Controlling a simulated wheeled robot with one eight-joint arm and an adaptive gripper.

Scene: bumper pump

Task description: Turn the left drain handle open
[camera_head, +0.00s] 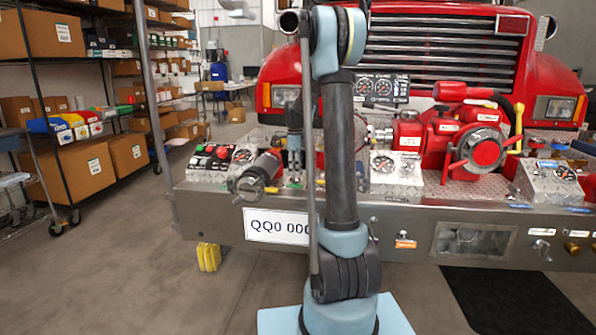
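A truck's metal bumper deck (215,208) carries pump parts. I cannot tell for certain which fitting is the left drain handle. A small fitting (373,222) shows on the bumper front just right of my arm, above an orange label (405,244). A similar metal handle (541,247) is on the bumper front at the right. My arm stands in front of the bumper and hides part of it. My gripper (295,178) hangs down over the deck, right of a black cylindrical inlet (258,175); its fingers are too small to tell whether they are open or shut.
A red pump (455,135) and gauge panels (397,165) stand right of my arm. A control box with red and green knobs (208,158) is at the left. Loaded shelves (85,120) stand further left.

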